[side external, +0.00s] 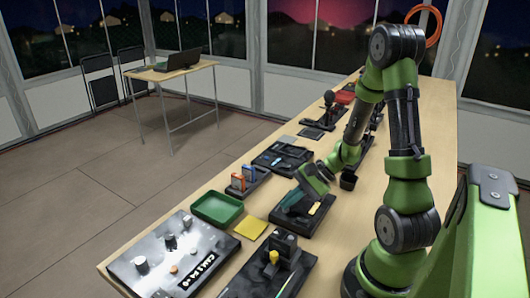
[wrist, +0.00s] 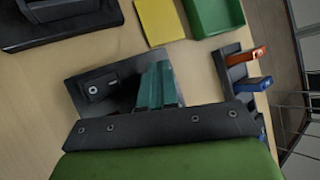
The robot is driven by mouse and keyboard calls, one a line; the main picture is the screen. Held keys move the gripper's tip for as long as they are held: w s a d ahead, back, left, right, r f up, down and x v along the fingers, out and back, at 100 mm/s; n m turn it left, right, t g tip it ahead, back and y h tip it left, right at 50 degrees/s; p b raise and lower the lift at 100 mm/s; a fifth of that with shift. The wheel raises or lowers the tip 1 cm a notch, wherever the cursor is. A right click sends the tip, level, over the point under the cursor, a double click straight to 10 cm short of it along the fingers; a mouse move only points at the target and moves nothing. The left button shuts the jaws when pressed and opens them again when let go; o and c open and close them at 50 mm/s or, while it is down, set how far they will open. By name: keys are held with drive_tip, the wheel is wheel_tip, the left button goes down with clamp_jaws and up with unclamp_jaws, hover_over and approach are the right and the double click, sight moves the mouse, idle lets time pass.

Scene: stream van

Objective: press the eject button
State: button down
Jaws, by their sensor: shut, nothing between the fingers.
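A dark box-shaped device (wrist: 122,82) lies on the table below my gripper; it also shows in the side view (side external: 287,219). On its top, at the left in the wrist view, is a small black button (wrist: 92,89) with a pale ring mark, beside a narrow dark slot. I cannot read any label. My gripper (wrist: 157,66) has its teal fingers shut together and empty, to the right of the button and over the device. In the side view my gripper (side external: 294,198) is low over the device; whether it touches it I cannot tell. The black hand bar hides part of the device.
A yellow sheet (wrist: 158,20) and a green tray (wrist: 212,14) lie beyond the device. A holder with orange (wrist: 246,56) and blue (wrist: 251,84) pieces stands at the right. Another black device (wrist: 60,14) is at the upper left. A grey panel (side external: 190,270) lies at the table's near end.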

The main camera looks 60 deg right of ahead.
sight(289, 211)
drive_tip(key=shift+f, duration=0.2)
idle(0.5)
drive_tip(key=shift+r, duration=0.85)
wheel_tip(289, 211, up, 5)
idle(0.8)
